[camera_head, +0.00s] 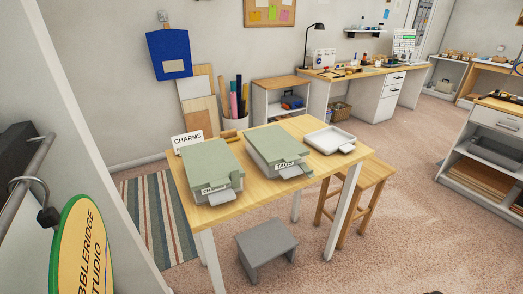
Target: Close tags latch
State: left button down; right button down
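The tags box (278,143) is a pale green case with a grey-white lower part, on the wooden table in the camera_head view. Its lid looks down. Its front carries a "TAGS" label (285,165) and a grey latch flap (291,172), which sticks outward from the front and does not look folded flat. A similar green charms box (210,164) stands to its left, with a grey flap (222,197) sticking out too. Neither of my grippers is in view.
A shallow white tray (329,139) lies right of the tags box on the table (262,194). A "CHARMS" card (187,139) stands behind. A grey step stool (266,250) and wooden stool (367,185) stand by the table. A hanging sign (82,255) is at left. Carpet at right front is clear.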

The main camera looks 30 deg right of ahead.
aim_at(308, 172)
jog(key=z, duration=1.4)
jog(key=i+j, duration=0.25)
jog(key=i, duration=0.15)
jog(key=i+j, duration=0.25)
jog(key=i+u, duration=0.05)
jog(key=i, duration=0.05)
